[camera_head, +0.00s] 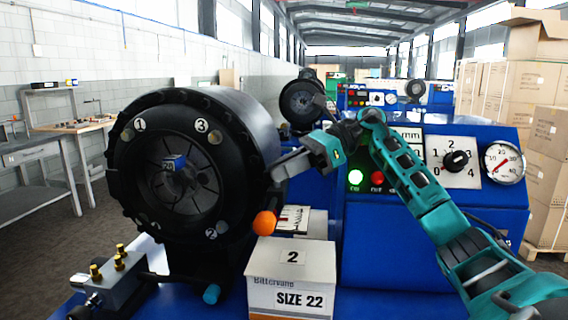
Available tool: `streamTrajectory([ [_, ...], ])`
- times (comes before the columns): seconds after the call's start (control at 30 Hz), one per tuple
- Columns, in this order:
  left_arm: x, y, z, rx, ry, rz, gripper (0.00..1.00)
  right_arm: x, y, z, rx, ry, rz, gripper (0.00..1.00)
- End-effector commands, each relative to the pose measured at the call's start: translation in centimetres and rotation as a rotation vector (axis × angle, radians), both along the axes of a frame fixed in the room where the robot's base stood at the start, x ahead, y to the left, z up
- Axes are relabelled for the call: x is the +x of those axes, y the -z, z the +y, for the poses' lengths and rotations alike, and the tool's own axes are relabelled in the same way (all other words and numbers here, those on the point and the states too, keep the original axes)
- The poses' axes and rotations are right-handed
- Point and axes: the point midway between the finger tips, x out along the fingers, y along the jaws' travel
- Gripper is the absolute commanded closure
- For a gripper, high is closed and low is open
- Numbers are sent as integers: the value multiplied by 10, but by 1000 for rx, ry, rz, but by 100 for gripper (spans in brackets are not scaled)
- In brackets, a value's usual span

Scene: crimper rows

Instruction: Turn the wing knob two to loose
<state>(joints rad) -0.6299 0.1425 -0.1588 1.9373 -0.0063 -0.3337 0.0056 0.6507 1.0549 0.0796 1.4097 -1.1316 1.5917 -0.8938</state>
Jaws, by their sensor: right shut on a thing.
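The black crimper head (118,190) fills the left of the view, its round face toward me. Round labels 1, 3 and 2 sit on the face, each beside a small metallic knob. The knob at label 2 (222,228) is at the lower right of the face; its loose or tight setting cannot be read. My right gripper (274,177) reaches in from the right to the head's right edge, apart from that knob in the picture. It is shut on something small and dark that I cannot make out. My left gripper is not in view.
An orange ball handle (265,223) is just below my right gripper. A box marked SIZE 22 (291,268) stands in front. The blue control cabinet (430,250) carries a selector and gauge. Brass fittings (96,272) are at lower left; cartons (545,130) are stacked at right.

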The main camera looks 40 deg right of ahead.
Motion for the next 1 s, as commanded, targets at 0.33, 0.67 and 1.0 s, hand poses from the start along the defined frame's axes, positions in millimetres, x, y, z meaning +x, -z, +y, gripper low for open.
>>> streamTrajectory([
  [0.33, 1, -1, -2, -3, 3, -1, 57, 0, 0, 0, 2, 1, 1, 62],
  [0.67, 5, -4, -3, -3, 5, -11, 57, 0, 0, 0, 2, 2, 1, 62],
  [1.0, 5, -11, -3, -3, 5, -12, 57, 0, -39, 0, 1, 2, -5, 62],
])
